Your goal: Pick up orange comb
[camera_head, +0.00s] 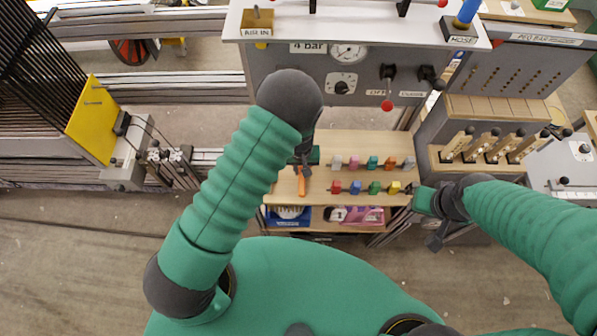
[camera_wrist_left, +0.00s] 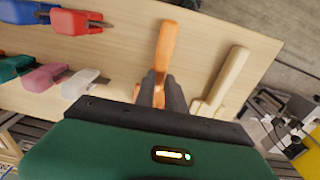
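The orange comb (camera_head: 302,186) is at the left part of the wooden shelf, just below my left gripper (camera_head: 303,168) in the head view. In the left wrist view the orange comb (camera_wrist_left: 168,45) runs up from between the dark fingers of my left gripper (camera_wrist_left: 161,78). The fingers are close together on both sides of it with no clear gap. Whether it is clear of the wood cannot be told, and its near end is partly hidden.
A pale wooden tool (camera_wrist_left: 227,80) lies right beside the comb in the left wrist view. A grey gauge panel (camera_head: 300,65) rises behind. Boxes (camera_head: 362,216) sit on a lower shelf.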

